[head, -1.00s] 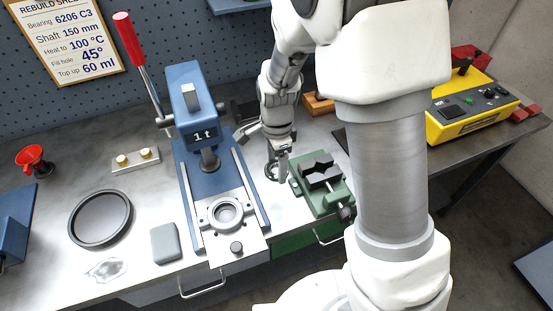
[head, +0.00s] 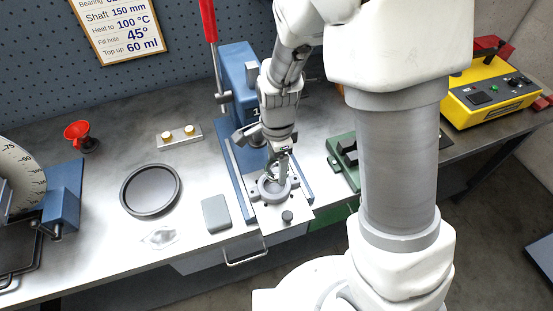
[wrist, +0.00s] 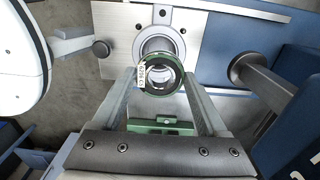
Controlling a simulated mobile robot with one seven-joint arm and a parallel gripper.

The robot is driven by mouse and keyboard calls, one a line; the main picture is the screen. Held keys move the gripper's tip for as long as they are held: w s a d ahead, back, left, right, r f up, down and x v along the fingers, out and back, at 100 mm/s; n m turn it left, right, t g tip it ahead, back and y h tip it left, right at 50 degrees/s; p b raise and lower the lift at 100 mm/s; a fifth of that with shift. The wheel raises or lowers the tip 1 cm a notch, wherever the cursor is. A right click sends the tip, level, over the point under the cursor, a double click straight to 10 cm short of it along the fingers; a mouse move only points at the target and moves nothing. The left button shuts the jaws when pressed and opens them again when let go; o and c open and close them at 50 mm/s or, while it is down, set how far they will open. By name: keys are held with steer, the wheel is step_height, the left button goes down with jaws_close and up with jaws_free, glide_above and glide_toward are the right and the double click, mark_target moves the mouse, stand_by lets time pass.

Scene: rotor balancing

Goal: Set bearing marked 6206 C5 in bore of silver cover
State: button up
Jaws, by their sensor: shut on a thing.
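The silver cover (head: 267,196) with its round bore lies on the bed of the blue press; its flange (wrist: 178,32) also shows in the wrist view. My gripper (head: 283,165) is above the cover and shut on a bearing. In the wrist view the bearing (wrist: 177,76) is a dark ring with a greenish rim, held between the fingers. It has a small white tag (wrist: 142,74) whose text is too small to read surely. The bearing looks apart from the bore and offset from it in the wrist view, partly covering it.
The blue press (head: 238,68) with its red lever stands behind the cover. A green vise (head: 342,170) is to the right, and a grey block (head: 216,213) and round dark tray (head: 150,190) are to the left. A yellow heater box (head: 490,105) stands far right.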

mark_target(274, 185)
steer(key=shift+s+a, duration=0.2)
steer(key=shift+a, duration=0.15)
steer(key=shift+f, duration=0.1)
steer(key=shift+f+b, duration=1.7)
steer(key=shift+f, duration=0.1)
steer(key=shift+f, duration=0.1)
steer(key=shift+f+b, duration=0.35)
steer(key=shift+f, duration=0.3)
steer(key=o, duration=1.2)
steer(key=shift+c, duration=0.2)
